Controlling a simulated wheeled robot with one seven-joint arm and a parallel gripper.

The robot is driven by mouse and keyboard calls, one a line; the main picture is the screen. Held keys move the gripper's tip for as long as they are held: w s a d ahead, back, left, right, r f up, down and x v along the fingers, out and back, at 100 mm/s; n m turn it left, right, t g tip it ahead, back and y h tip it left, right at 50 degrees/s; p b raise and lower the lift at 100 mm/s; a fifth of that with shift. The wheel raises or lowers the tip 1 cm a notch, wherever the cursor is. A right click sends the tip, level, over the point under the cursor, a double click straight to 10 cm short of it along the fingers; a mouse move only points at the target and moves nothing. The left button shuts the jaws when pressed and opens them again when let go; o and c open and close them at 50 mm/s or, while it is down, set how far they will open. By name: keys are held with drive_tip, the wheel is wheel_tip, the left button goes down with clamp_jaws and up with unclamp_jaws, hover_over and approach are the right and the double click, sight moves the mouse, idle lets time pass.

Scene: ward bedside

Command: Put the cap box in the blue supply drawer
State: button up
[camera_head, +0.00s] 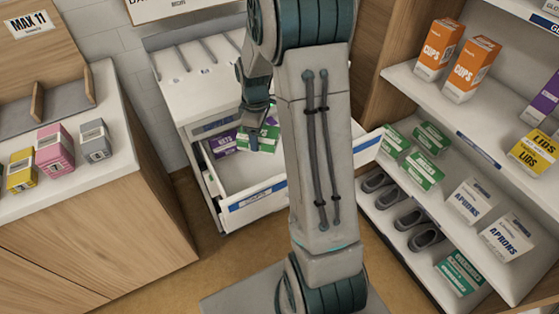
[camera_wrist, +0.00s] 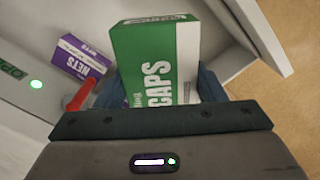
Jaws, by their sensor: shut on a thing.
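The cap box (camera_wrist: 150,62) is green and white with "CAPS" on its face in the wrist view. My gripper (camera_wrist: 160,92) is shut on it, one dark finger on each side. In the head view the cap box (camera_head: 268,138) is partly hidden by my arm, and my gripper (camera_head: 256,118) points down over the open drawer. The white drawer (camera_head: 256,205) has a blue label on its front and is pulled out of the cabinet. I cannot tell whether the box touches the drawer floor.
A purple nets box (camera_head: 223,143) lies in the drawer, left of the cap box. It also shows in the wrist view (camera_wrist: 82,56). A shelf unit (camera_head: 455,130) with several boxes stands right. A wooden counter (camera_head: 125,150) with small boxes stands left.

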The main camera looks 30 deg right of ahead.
drive_tip(key=d+f+n+b, duration=0.2)
drive_tip(key=f+n+b, duration=0.1)
drive_tip(key=f+b, duration=0.1)
drive_tip(key=s+d+f+n+b, duration=0.1)
drive_tip(key=d+f+n+b, duration=0.1)
drive_tip(key=f+b, duration=0.3)
drive_tip(key=s+d+f+n+b, duration=0.1)
drive_tip(key=d+f+n+b, duration=0.1)
drive_tip(key=f, duration=0.5)
drive_tip(key=shift+s+d+n+b, duration=0.1)
drive_tip(key=shift+n+b, duration=0.7)
drive_tip(key=shift+b, duration=0.6)
drive_tip(key=shift+f, duration=0.1)
drive_tip(key=shift+f, duration=0.15)
drive_tip(key=o, duration=1)
